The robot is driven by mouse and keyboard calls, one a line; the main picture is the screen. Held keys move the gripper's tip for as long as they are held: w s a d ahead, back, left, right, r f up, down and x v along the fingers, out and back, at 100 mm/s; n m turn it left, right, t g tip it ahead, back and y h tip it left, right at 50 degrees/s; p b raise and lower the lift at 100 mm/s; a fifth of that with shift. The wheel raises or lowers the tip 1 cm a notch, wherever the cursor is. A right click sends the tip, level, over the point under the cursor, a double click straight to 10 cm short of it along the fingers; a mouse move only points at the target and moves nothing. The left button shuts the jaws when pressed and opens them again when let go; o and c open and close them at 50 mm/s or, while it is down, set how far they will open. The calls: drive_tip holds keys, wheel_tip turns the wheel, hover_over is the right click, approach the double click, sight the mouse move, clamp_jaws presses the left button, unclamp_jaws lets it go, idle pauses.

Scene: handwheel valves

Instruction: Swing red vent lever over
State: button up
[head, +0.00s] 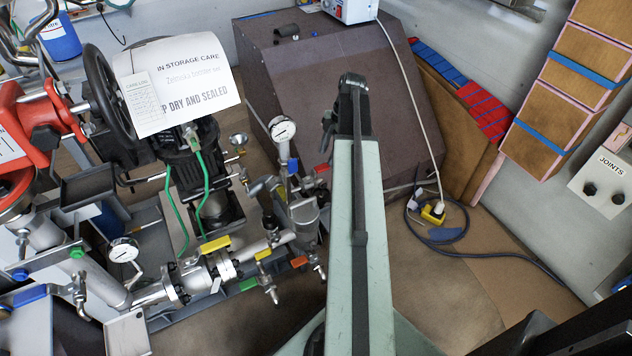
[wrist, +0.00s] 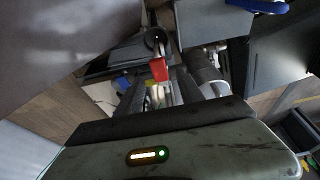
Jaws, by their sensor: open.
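The red vent lever (head: 321,168) shows in the head view as a small red handle just left of my arm, by the pipework near a pressure gauge. In the wrist view a red handle (wrist: 158,69), seemingly the same lever, stands near the picture's middle below a round dark part. My gripper (wrist: 162,88) shows in the wrist view as dark fingers rising from its housing, open, with the red handle at or beyond their tips. I cannot tell the gap or any contact.
A pressure gauge (head: 282,129) stands just left of the lever. A yellow lever (head: 216,244) and other pipework lie nearer. A large black handwheel (head: 110,92) stands at left. A brown cabinet (head: 300,75) is behind. The floor (head: 470,290) at right is mostly clear, with a cable (head: 500,253).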

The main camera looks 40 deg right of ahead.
sight(323, 167)
drive_tip(key=b+x, duration=0.4)
drive_tip(key=x, duration=0.1)
drive_tip(key=shift+w+a+f+b, duration=0.1)
drive_tip(key=shift+f+b, duration=0.2)
drive_tip(key=shift+f, duration=0.1)
drive_tip(key=shift+w+a+r+p, duration=0.1)
drive_tip(key=shift+r+p, duration=0.2)
drive_tip(key=shift+w+a+f, duration=0.1)
drive_tip(key=shift+a, duration=0.05)
clamp_jaws()
